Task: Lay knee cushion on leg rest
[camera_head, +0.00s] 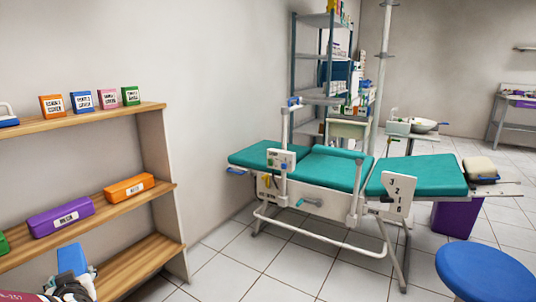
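A blue block-like cushion (72,259) shows at the lower left, at my gripper (78,284). Its label cannot be read, so I cannot tell if it is the knee cushion. My gripper is dark and partly cut off by the bottom edge. Its fingers overlap the cushion's lower end, and whether they grip it is unclear.
A wooden shelf unit (110,206) stands left, with purple (60,215) and orange (129,188) cushions on its middle board and small labelled boxes above. A blue stool (485,273) stands front right. A white rail (320,240) runs along the chair. Tiled floor between is clear.

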